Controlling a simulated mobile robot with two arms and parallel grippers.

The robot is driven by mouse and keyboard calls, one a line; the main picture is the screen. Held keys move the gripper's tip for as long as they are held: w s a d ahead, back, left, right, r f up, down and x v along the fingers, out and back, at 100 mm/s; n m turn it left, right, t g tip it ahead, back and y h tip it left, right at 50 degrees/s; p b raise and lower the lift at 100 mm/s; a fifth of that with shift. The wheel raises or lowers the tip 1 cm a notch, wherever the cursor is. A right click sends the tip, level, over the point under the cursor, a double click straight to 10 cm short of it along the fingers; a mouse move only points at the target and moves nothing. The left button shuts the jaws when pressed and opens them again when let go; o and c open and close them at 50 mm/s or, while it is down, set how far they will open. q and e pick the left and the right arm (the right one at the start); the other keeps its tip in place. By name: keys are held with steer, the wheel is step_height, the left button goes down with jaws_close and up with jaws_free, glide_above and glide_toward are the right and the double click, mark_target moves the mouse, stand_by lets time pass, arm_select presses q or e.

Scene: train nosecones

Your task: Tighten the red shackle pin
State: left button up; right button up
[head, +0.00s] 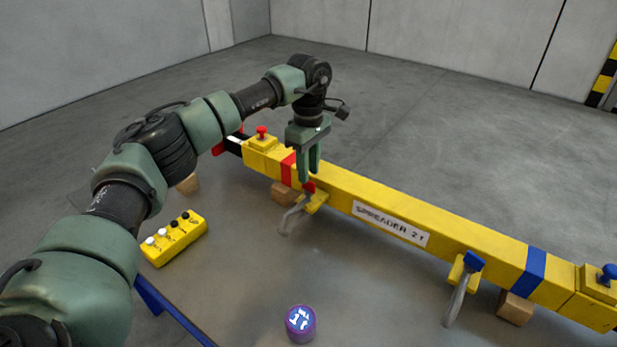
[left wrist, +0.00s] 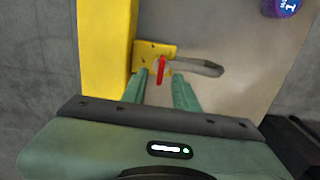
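The red shackle pin (head: 309,187) sits at the yellow lug of the grey shackle (head: 292,217), on the near side of the yellow spreader beam (head: 345,190). In the left wrist view the pin's red bar (left wrist: 161,70) stands nearly upright in the picture, beside the yellow lug plate (left wrist: 146,54). My left gripper (head: 308,179) points down just above the pin. In the left wrist view its two green fingers (left wrist: 162,80) are apart, with the pin's bar between their tips, closer to the left finger. Contact cannot be told. My right gripper is not in view.
A second shackle (head: 455,303) with a blue pin (head: 474,261) hangs further right on the beam. Wooden blocks (head: 515,308) support the beam. A yellow control box (head: 174,238) and a purple round can (head: 300,323) stand on the grey surface in front.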

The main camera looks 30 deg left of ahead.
arm_select(q)
step_height(320, 180, up, 5)
steer(key=shift+r, duration=0.1)
stand_by(0.5)
